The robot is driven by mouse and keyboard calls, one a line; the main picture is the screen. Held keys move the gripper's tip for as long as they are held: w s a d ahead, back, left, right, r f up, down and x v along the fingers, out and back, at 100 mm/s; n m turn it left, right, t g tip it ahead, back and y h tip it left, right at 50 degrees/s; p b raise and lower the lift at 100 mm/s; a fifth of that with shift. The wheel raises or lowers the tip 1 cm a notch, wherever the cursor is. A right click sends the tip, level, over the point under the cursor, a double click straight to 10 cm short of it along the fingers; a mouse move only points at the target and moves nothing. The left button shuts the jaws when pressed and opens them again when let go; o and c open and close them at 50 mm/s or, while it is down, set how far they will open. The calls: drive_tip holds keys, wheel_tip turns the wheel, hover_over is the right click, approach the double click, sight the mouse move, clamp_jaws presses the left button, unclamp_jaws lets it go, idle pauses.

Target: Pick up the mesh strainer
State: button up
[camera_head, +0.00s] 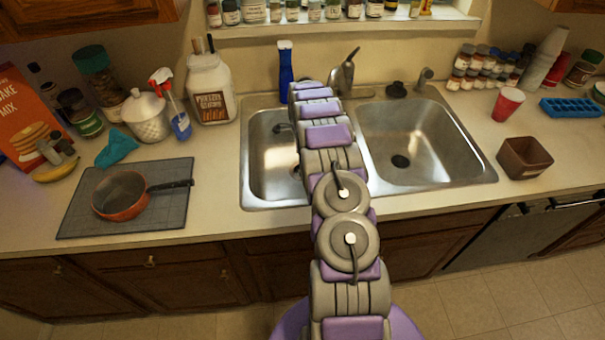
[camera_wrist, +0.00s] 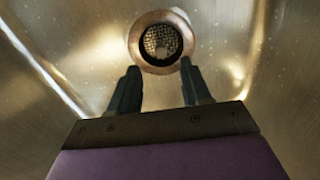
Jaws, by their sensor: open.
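The mesh strainer (camera_wrist: 161,41) shows in the wrist view as a round metal piece with a wide rim and a dark mesh centre. It appears to sit in a drain at the bottom of a metal basin. My gripper (camera_wrist: 158,72) is open, with its two dark fingers apart just below the strainer in the picture. The strainer lies ahead of and between the fingertips; I cannot tell whether they touch its rim. In the head view my arm reaches over the left sink basin (camera_head: 262,175) and hides much of it, so the strainer is not clearly seen there.
The right basin (camera_head: 425,165) is empty, with a dark drain. A faucet (camera_head: 343,72) and a blue bottle (camera_head: 285,68) stand behind the basins. A red pan (camera_head: 118,196) rests on a grey mat (camera_head: 75,215) at left. A brown container (camera_head: 525,158) stands at right.

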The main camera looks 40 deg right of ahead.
drive_tip(key=shift+w+d+f+b, duration=0.1)
drive_tip(key=shift+f+b, duration=0.35)
drive_tip(key=shift+f, duration=1.05)
drive_tip(key=shift+d+f+b, duration=0.1)
drive_tip(key=shift+f+b, duration=0.3)
drive_tip(key=shift+f, duration=1.05)
drive_tip(key=shift+a, duration=0.1)
clamp_jaws()
